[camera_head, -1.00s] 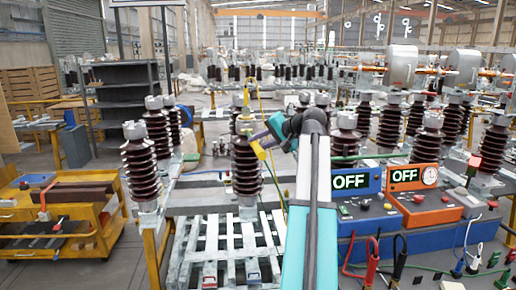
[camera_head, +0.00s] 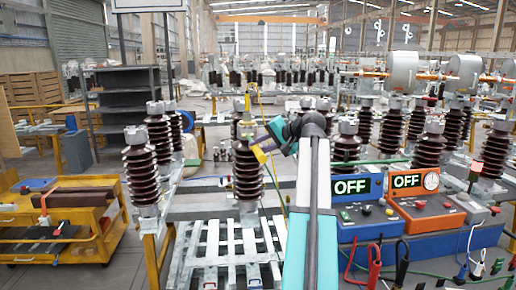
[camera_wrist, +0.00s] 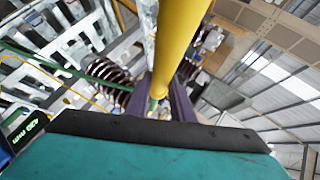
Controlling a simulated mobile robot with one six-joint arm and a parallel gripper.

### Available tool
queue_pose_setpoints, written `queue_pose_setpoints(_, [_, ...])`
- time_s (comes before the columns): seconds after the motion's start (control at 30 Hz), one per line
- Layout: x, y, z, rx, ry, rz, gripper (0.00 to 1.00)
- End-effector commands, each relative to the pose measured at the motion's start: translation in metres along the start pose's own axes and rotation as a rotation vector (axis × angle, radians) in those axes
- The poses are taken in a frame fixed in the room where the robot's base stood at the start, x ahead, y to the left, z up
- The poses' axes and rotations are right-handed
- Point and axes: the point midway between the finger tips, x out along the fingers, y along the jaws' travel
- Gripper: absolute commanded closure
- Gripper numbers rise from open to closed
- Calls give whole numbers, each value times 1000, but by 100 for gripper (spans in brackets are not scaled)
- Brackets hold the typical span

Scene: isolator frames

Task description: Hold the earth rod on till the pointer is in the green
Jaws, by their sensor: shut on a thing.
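My gripper (camera_head: 268,142) is shut on the yellow earth rod (camera_head: 260,154). In the wrist view the rod (camera_wrist: 182,45) runs up between the purple fingers (camera_wrist: 180,103). In the head view it lies beside the upper part of a brown ribbed insulator (camera_head: 247,178). A thin yellow piece rises above the insulator's top; I cannot tell whether the rod's tip touches the metal there. A round white dial (camera_head: 431,181) is on the orange box (camera_head: 424,207), which shows OFF. Its pointer is too small to read.
A blue box (camera_head: 358,211) reading OFF stands left of the orange box. Red and black clamp leads (camera_head: 374,262) hang in front. More insulators (camera_head: 140,175) stand on both sides. A white slatted frame (camera_head: 215,245) lies below. A yellow cart (camera_head: 60,220) is at the left.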

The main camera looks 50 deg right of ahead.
Motion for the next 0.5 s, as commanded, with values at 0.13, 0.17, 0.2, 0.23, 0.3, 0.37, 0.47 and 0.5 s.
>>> queue_pose_setpoints(0.13, [1,-1,-2,-1,1,-2,100])
queue_pose_setpoints(0.17, [1,-1,-2,-1,1,-2,100])
queue_pose_setpoints(0.2, [2,-2,-3,-1,1,-2,100])
queue_pose_setpoints(0.23, [2,-2,-3,-1,1,-2,100])
queue_pose_setpoints(0.3, [3,-2,-4,-1,1,-2,100])
queue_pose_setpoints(0.37, [3,-2,-4,-1,1,-2,100])
queue_pose_setpoints(0.47, [4,-2,-5,-1,1,-2,100])
queue_pose_setpoints(0.5, [4,-2,-6,-1,1,-2,100])
